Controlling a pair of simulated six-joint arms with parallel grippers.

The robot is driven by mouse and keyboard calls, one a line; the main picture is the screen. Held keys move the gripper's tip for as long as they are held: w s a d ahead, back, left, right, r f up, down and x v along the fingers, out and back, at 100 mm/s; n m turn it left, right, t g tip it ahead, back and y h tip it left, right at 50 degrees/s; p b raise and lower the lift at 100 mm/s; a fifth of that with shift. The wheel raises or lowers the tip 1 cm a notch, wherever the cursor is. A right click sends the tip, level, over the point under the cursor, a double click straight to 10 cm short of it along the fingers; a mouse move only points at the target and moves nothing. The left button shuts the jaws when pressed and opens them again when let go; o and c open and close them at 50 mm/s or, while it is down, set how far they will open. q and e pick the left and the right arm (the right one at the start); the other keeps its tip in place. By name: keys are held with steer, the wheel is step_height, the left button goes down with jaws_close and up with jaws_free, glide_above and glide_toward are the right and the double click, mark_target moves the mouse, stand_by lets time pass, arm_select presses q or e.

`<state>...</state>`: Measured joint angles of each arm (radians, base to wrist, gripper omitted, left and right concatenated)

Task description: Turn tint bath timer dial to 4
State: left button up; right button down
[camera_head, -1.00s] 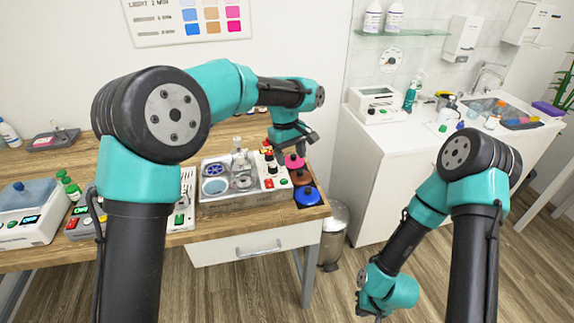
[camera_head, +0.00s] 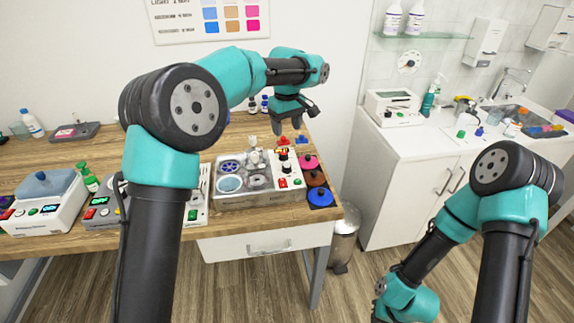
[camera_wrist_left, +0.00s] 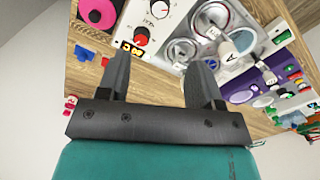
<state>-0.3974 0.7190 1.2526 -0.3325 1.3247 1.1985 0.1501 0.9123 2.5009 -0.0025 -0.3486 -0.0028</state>
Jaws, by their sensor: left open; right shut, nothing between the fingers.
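The lab unit with round bowls (camera_head: 230,202) sits on the wooden table, with a pale control panel (camera_head: 296,183) at its right end. My left gripper (camera_head: 288,128) is open and empty near the panel's far end. In the left wrist view its fingers (camera_wrist_left: 162,60) point toward the panel; the dial lies just past the picture-left fingertip, apparently untouched. My right gripper is out of view; only its arm shows.
Pink, brown and blue round-lidded pots (camera_head: 319,196) stand right of the panel. Devices with displays and buttons (camera_head: 98,212) stand to the left. Small bottles (camera_head: 258,103) stand behind my left gripper. A white counter (camera_head: 430,140) is across a gap, with a bin (camera_head: 345,235) between.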

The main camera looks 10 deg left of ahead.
mark_target(287, 165)
arm_select(q)
step_height(287, 165, down, 15)
steer(key=shift+r, duration=0.1)
stand_by(0.4)
steer(key=shift+c, duration=0.4)
steer(key=c, duration=0.9)
steer(key=shift+o, duration=0.2)
